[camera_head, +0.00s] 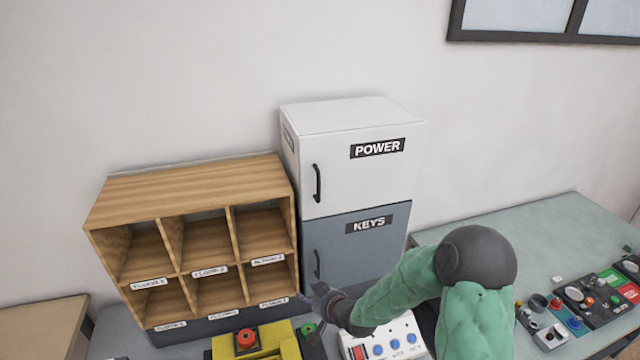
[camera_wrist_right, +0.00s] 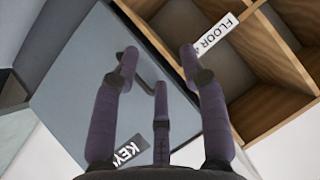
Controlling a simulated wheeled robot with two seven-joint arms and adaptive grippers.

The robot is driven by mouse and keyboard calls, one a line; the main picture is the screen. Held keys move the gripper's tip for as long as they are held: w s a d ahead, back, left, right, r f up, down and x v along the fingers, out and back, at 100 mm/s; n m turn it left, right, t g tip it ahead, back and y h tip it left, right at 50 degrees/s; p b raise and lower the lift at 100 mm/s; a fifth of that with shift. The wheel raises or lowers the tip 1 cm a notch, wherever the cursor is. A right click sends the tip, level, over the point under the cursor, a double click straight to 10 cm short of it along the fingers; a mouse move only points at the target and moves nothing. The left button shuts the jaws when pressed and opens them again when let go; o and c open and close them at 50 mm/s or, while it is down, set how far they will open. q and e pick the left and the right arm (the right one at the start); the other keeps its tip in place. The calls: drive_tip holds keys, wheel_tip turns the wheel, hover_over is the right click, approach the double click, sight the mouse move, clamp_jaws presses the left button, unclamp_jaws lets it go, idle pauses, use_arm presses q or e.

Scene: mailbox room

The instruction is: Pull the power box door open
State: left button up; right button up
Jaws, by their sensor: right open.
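The white power box (camera_head: 372,172) is the upper box, with a black "POWER" label. Its door is shut, with a dark vertical handle (camera_head: 318,183) on the left side. Below it is the blue-grey keys box (camera_head: 350,238), also shut, with its own dark handle (camera_head: 317,264). My right gripper (camera_head: 316,296) is low in front of the keys box, below the power handle. In the right wrist view its fingers (camera_wrist_right: 158,60) are spread and empty before the keys door (camera_wrist_right: 80,90), whose handle shows between them. My left gripper is not seen.
A wooden pigeonhole shelf (camera_head: 190,184) stands close on the left. A yellow box with a red button (camera_head: 246,340) and a white button panel (camera_head: 385,343) sit in front. The teal table (camera_head: 540,235) on the right holds several controls.

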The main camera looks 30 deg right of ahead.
drive_tip(key=d+r+n+t+h+p, duration=0.1)
drive_tip(key=d+r+t, duration=0.25)
drive_tip(key=r, duration=1.05)
drive_tip(key=d+r+n+t+h+p, duration=0.1)
drive_tip(key=d+r+t, duration=0.3)
drive_tip(key=r, duration=1)
drive_tip(key=shift+g, duration=0.45)
drive_tip(key=w, duration=0.3)
drive_tip(key=w+d+p, duration=0.1)
drive_tip(key=w, duration=0.3)
drive_tip(key=w+p, duration=0.1)
drive_tip(key=w, duration=0.2)
drive_tip(key=shift+w+d+f, duration=0.1)
drive_tip(key=shift+w+d, duration=0.2)
drive_tip(key=shift+c, duration=0.3)
clamp_jaws()
